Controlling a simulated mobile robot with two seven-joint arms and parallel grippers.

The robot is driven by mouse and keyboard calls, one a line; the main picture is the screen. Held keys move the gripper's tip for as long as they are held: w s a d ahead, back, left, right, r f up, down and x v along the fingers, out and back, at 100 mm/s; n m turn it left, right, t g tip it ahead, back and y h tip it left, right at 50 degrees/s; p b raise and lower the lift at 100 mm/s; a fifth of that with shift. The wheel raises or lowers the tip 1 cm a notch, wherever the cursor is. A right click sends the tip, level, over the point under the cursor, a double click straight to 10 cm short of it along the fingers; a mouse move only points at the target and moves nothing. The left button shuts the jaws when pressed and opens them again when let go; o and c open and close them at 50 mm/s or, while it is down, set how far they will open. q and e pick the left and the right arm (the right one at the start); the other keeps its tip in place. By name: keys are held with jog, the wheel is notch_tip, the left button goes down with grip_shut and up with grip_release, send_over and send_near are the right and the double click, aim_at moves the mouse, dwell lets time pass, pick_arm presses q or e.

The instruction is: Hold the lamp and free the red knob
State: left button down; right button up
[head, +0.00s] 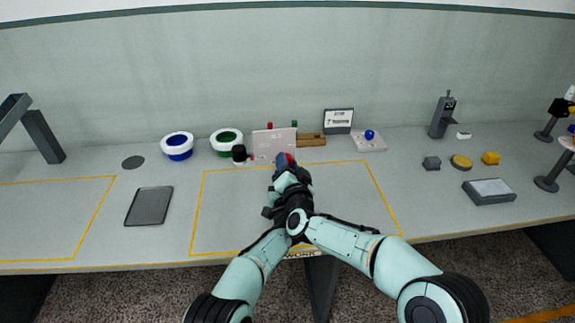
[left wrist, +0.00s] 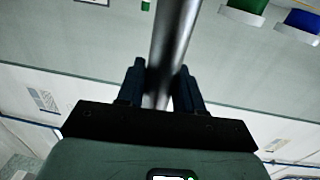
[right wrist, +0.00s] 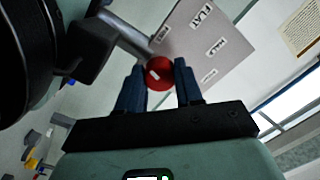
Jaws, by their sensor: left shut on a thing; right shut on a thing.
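The red knob (right wrist: 160,73) is a small glossy ball with a pale mark, between the fingertips of my right gripper (right wrist: 159,67). A grey rod (right wrist: 124,38) runs from beside it to dark parts at the left. In the head view the red knob (head: 290,158) shows just past my gripper. My left gripper (left wrist: 160,77) is shut on a smooth grey metal stem (left wrist: 170,35) of the lamp, seen between its fingers. My arms overlap in the head view and hide most of the lamp. A black cylinder (head: 239,152) stands at the left of the board.
A pale board (head: 272,143) with printed labels, one reading FLAT, stands behind the grippers. Blue (head: 177,152) and green (head: 229,136) ringed containers stand to the left. A dark tray (head: 149,206) lies front left. The yellow-outlined area right of my grippers is clear.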

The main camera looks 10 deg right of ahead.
jog(key=shift+d+r, duration=0.15)
jog(key=shift+r, duration=0.25)
jog(key=o, duration=0.8)
jog(key=shift+o, duration=1.2)
jog(key=shift+f, duration=0.2)
notch_tip(320, 180, up, 10)
jog(key=shift+r, duration=0.1)
